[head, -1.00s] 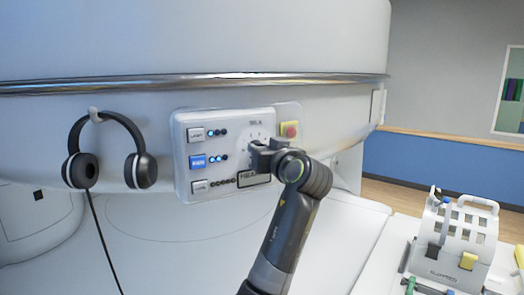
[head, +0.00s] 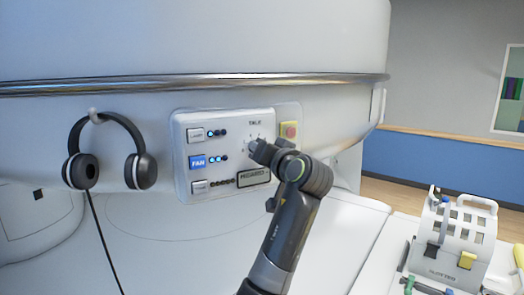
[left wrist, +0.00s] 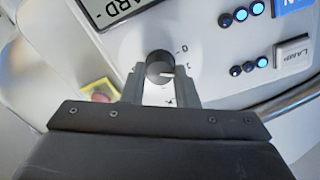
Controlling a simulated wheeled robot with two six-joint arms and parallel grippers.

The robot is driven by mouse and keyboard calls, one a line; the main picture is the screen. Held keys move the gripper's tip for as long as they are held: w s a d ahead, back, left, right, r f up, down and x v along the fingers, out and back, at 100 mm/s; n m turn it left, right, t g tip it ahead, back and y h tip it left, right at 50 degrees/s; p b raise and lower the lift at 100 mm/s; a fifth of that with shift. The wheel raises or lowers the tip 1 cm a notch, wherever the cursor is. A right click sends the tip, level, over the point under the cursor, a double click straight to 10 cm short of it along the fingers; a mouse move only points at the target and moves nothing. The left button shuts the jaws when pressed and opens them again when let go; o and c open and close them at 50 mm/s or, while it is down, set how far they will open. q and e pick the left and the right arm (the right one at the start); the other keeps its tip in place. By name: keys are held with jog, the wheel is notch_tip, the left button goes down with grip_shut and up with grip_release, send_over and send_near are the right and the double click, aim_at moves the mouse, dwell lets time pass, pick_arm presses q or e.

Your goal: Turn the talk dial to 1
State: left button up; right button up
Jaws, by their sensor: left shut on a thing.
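The talk dial (left wrist: 158,66) is a small dark round knob on the white control panel, under the word TALK. Its white pointer line faces right in the left wrist view, close to the mark beside the 0, which looks like 1. My left gripper (left wrist: 159,82) is shut on the dial, one finger on each side. In the head view, my left gripper (head: 258,150) covers the dial and part of its scale. My right gripper is in neither view.
The panel (head: 183,138) carries a blue FAN button (head: 198,162), other buttons and lights. A red button on yellow (head: 289,130) sits just right of the dial. Headphones (head: 145,170) hang at left. A white caddy (head: 464,228) stands at right.

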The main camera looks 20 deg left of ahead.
pick_arm(q)
jog(key=shift+r, duration=0.1)
jog(key=o, duration=1)
jog(key=shift+d, duration=0.1)
jog(key=b+v, duration=1.3)
jog(key=v, duration=0.4)
jog(key=shift+d, duration=0.1)
